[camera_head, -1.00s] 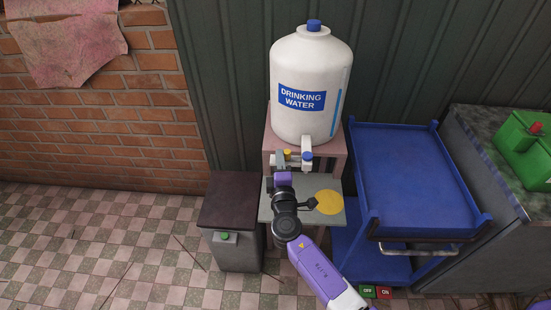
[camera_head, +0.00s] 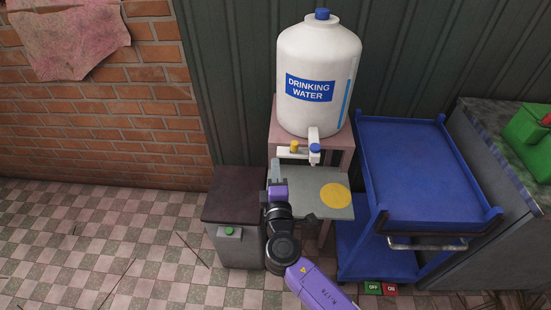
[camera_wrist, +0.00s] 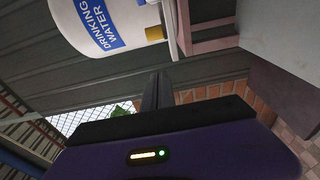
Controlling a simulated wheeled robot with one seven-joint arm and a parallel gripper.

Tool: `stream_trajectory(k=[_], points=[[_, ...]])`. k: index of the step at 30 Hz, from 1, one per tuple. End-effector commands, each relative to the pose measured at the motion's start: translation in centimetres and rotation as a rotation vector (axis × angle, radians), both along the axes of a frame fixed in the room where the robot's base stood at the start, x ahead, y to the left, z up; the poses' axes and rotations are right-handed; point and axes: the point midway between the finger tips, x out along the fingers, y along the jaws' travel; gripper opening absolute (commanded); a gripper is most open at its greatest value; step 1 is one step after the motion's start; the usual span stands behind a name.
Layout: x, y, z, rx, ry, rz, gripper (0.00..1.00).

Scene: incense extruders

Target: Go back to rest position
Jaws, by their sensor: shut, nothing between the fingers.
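My gripper (camera_head: 275,170) is in front of the water stand in the head view, over the left edge of the grey shelf. In the wrist view its two dark fingers (camera_wrist: 157,92) are together with nothing between them. The white drinking water jug (camera_head: 318,75) stands upright on the pinkish stand (camera_head: 343,145), behind and above my gripper. Its blue-capped tap (camera_head: 315,150) is to the right of my gripper, apart from it. The jug also shows tilted at the top of the wrist view (camera_wrist: 125,18).
The grey shelf (camera_head: 310,206) carries a yellow disc (camera_head: 335,195). A dark-topped box (camera_head: 235,195) with a green button (camera_head: 229,231) stands at left. A blue cart (camera_head: 415,170) and a counter with a green container (camera_head: 530,135) stand at right. The tiled floor (camera_head: 100,240) at left is mostly clear.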

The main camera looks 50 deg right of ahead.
Motion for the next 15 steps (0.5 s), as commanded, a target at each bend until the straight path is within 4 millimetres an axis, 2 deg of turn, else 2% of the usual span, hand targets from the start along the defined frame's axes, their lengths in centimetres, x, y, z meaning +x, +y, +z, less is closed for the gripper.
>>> stream_trajectory(k=[5, 15], points=[[-0.99, 1.09, -0.03, 0.0, 0.0, 0.001, 0.0], [-1.14, 1.22, 0.04, 0.0, 0.0, 0.001, 0.0]])
